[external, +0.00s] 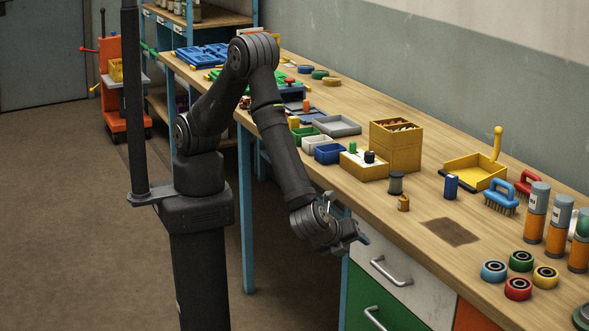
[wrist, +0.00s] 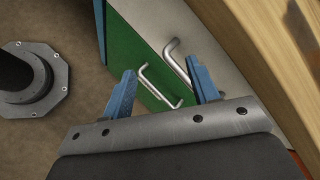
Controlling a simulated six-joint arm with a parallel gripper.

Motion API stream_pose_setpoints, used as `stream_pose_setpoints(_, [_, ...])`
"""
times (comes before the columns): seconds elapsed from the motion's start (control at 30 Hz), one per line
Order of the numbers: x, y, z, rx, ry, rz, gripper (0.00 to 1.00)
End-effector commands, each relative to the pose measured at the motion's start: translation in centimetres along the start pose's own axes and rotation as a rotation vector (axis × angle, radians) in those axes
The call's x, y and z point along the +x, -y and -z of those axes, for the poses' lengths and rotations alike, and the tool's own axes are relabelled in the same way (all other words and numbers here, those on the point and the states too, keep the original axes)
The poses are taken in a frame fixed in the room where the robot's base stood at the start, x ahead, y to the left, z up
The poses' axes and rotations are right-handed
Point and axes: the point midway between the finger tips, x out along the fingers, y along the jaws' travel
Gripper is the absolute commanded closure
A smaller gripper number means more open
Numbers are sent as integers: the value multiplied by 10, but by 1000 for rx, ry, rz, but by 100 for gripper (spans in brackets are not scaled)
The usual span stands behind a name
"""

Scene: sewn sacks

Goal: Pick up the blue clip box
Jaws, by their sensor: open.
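Two small blue things stand on the workbench in the external view, and I cannot tell for sure which is the clip box. One is an open blue box (external: 328,152) in a row with a white and a green one, left of the yellow organiser. My gripper (external: 352,230) hangs in front of the bench's front edge, apart from both. In the wrist view my gripper (wrist: 163,88) has its blue fingers spread with nothing between them; neither blue thing shows there.
The bench front has a white drawer (external: 390,285) and a green one with metal handles close below my gripper. A yellow organiser (external: 395,148), a dark spool (external: 396,183), a brass piece (external: 403,203) and blue brush (external: 500,197) stand nearby. A flat brown patch (external: 452,232) is clear.

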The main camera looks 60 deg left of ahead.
Motion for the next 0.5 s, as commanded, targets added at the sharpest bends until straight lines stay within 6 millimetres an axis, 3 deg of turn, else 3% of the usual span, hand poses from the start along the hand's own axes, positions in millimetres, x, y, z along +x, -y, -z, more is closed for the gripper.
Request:
stream_pose_setpoints(0.03, [-19,13,2,-82,-46,-58,45])
stream_pose_setpoints(0.1, [-36,29,3,-172,-97,-152,45])
stream_pose_setpoints(0.2, [-43,59,-6,-274,-159,-301,45])
stream_pose_setpoints(0.37, [-17,108,-36,-355,-237,-497,45])
stream_pose_setpoints(0.5, [14,152,-72,-413,-327,-622,45])
